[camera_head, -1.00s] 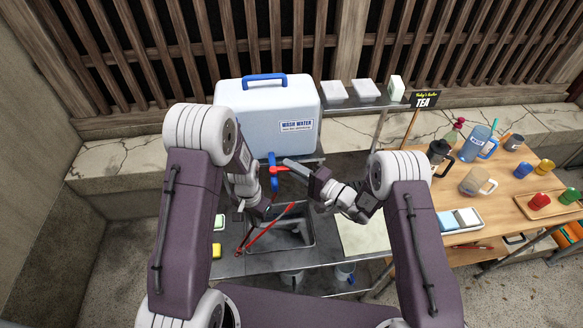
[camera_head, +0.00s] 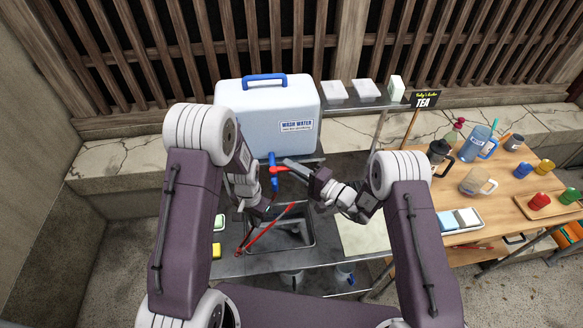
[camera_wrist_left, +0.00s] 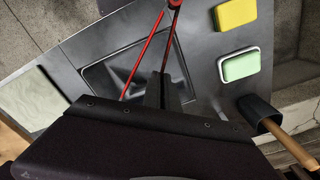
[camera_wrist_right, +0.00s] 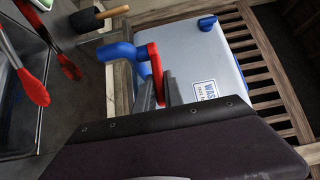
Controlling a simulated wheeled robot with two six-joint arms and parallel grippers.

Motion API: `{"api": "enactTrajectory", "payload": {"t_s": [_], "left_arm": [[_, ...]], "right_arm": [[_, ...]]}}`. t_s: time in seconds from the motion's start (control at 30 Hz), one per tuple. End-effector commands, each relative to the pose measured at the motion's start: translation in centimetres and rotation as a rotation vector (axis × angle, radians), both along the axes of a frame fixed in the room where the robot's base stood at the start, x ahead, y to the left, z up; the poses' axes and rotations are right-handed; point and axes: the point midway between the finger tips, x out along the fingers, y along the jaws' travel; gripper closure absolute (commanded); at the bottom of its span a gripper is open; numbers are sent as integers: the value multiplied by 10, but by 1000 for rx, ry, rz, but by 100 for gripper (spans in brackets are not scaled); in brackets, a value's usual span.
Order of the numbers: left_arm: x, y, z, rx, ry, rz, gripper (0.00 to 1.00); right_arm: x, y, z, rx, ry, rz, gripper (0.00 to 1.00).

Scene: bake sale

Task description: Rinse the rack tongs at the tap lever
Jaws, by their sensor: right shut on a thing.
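The red rack tongs (camera_head: 267,228) hang over the dark sink basin (camera_head: 312,236), slanted, with their two arms spread. In the left wrist view the tongs (camera_wrist_left: 145,55) have one arm running between the fingers of my left gripper (camera_wrist_left: 165,88), which looks shut on it. Two red tong ends also show in the right wrist view (camera_wrist_right: 32,88). My right gripper (camera_wrist_right: 158,92) is shut on the red tap lever (camera_wrist_right: 155,62), on the blue tap (camera_wrist_right: 120,52) of the wash water container (camera_head: 268,115). Whether water flows is not clear.
A yellow sponge (camera_wrist_left: 236,14), a green block in a white dish (camera_wrist_left: 239,64) and a wooden-handled tool (camera_wrist_left: 285,138) lie beside the basin. A pale mat (camera_head: 363,233) lies right of it. A wooden table (camera_head: 500,215) with jugs and shakers stands at the right.

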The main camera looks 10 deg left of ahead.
Motion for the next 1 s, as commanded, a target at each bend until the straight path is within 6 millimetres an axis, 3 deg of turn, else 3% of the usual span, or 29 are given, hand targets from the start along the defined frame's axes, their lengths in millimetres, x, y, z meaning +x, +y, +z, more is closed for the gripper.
{"api": "enactTrajectory", "payload": {"t_s": [0.57, 1.0], "left_arm": [[0, 0, 0, 0, 0, 0, 100], [0, 0, 0, 0, 0, 0, 100]], "right_arm": [[-2, 0, -2, -2, 5, -12, 100], [-18, -2, -2, -2, 4, -291, 100]]}}
